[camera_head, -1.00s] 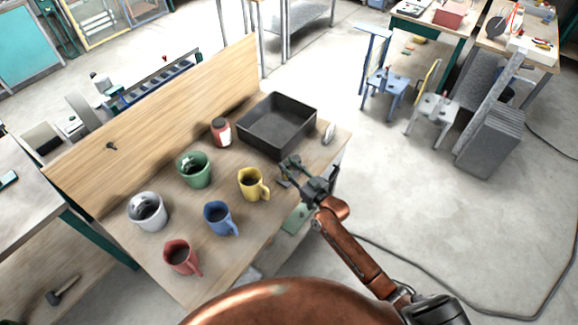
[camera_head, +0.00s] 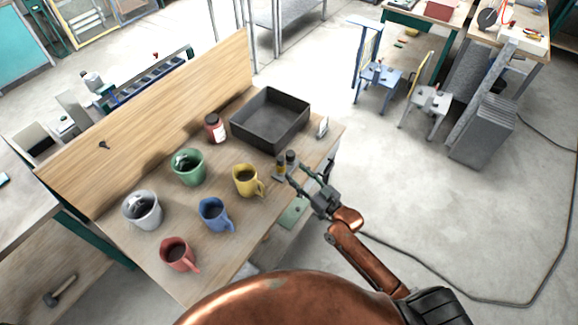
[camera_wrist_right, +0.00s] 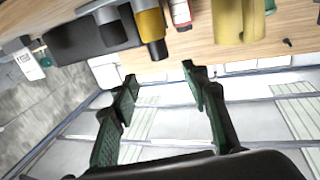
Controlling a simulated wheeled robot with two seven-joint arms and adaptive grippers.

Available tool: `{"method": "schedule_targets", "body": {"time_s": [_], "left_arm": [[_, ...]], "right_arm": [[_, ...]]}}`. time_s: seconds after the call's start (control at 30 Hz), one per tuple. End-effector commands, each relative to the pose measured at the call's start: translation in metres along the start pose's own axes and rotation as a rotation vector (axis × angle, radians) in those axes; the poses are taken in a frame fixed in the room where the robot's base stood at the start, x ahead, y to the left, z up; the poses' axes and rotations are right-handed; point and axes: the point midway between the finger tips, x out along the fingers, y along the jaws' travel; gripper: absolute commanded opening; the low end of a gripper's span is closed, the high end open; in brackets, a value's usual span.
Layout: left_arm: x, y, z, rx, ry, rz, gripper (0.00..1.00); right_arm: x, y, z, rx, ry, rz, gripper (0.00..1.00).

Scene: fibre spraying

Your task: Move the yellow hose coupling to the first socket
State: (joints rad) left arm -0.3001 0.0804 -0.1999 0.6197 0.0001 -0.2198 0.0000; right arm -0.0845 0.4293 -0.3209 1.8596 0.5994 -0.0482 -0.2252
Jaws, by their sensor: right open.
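The yellow hose coupling (camera_head: 281,167), a small cylinder with a dark end, appears to stand near the table's right edge, beside the yellow mug. A dark cylinder (camera_head: 291,158) stands close beside it. In the right wrist view the yellow coupling (camera_wrist_right: 151,24) and the dark cylinder (camera_wrist_right: 113,28) are at the top, beyond the fingertips. My right gripper (camera_head: 311,175) is open and empty, just right of the coupling and apart from it; its spread fingers also show in the right wrist view (camera_wrist_right: 160,75). I cannot make out the first socket clearly. My left gripper is not in view.
A black tray (camera_head: 237,131) is behind the couplings, with a red jar (camera_head: 214,129) left of it. A yellow mug (camera_head: 246,181), blue mug (camera_head: 213,215) and green mug (camera_head: 187,167) stand nearby. A small grey object (camera_head: 322,127) is near the right edge.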

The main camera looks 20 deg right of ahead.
Motion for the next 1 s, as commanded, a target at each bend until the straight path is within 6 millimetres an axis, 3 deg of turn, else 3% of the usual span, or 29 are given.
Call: {"method": "schedule_targets", "body": {"time_s": [0.1,0.3,0.87,1.0], "left_arm": [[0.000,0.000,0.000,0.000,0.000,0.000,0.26],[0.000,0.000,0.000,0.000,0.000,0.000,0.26],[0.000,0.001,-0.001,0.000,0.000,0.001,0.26],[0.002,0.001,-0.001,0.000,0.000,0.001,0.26]], "right_arm": [[-0.019,0.000,0.001,0.000,-0.002,0.000,0.42],[-0.034,0.000,0.000,0.000,0.000,-0.001,0.42],[-0.035,0.000,0.000,0.001,0.000,0.000,0.42],[-0.038,0.007,0.023,0.002,-0.036,0.017,0.42]]}}
